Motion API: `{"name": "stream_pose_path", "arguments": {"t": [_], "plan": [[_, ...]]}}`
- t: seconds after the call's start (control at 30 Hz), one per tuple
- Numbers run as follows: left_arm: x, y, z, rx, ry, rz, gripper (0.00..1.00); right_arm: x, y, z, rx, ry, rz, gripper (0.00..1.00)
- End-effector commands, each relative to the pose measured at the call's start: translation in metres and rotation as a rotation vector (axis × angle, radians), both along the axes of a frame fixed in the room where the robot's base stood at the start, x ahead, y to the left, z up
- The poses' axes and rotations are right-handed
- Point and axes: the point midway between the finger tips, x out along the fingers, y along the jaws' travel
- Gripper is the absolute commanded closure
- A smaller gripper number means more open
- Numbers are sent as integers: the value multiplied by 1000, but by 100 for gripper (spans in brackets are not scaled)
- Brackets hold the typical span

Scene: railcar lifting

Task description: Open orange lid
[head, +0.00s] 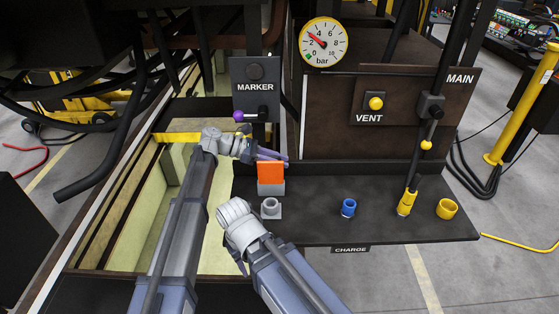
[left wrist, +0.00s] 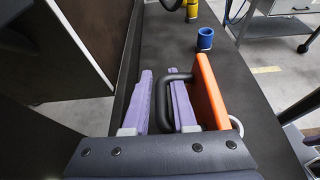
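The orange lid (head: 271,173) stands upright on a grey fitting at the left of the dark shelf. In the left wrist view the lid (left wrist: 209,92) shows edge-on, with a black loop handle (left wrist: 161,103) on its left face. My left gripper (head: 272,156) is just behind the lid in the head view. In the left wrist view its purple fingers (left wrist: 164,104) are apart, one on each side of the handle bar, with the right finger between bar and lid. Contact with the bar is not clear. My right arm is in front of the shelf; its fingers are not visible.
A grey socket (head: 271,208) sits below the lid. A blue cup (head: 348,208), a yellow-ended hose (head: 406,203) and a yellow ring (head: 447,209) stand further right.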

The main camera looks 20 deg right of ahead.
Motion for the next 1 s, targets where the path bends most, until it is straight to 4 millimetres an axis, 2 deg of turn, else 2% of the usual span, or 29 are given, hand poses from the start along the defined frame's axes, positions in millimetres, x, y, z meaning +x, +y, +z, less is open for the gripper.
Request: {"name": "stream_pose_path", "arguments": {"t": [0.3, 0.7, 1.0], "plan": [[1, 4, 3, 0, 1, 0, 73, 0, 0, 3, 0, 0, 0, 50], [16, 56, 26, 0, 1, 1, 73, 0, 0, 26, 0, 0, 0, 50], [19, 70, 30, 0, 0, -1, 73, 0, 0, 30, 0, 0, -2, 50]]}}
